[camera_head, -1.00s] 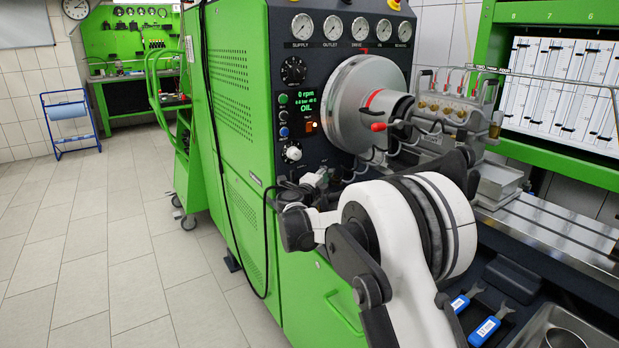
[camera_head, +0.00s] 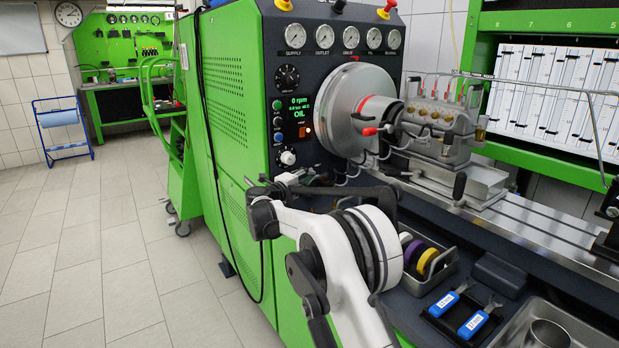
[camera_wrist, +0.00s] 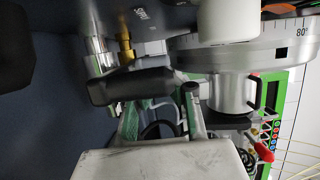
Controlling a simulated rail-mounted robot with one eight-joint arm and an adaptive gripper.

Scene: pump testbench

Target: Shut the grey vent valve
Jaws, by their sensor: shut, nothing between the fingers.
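In the wrist view a dark grey lever handle (camera_wrist: 130,88), which looks like the grey vent valve, lies sideways below a brass fitting (camera_wrist: 123,47) on a dark blue panel (camera_wrist: 60,110). I cannot tell whether it is open or shut.

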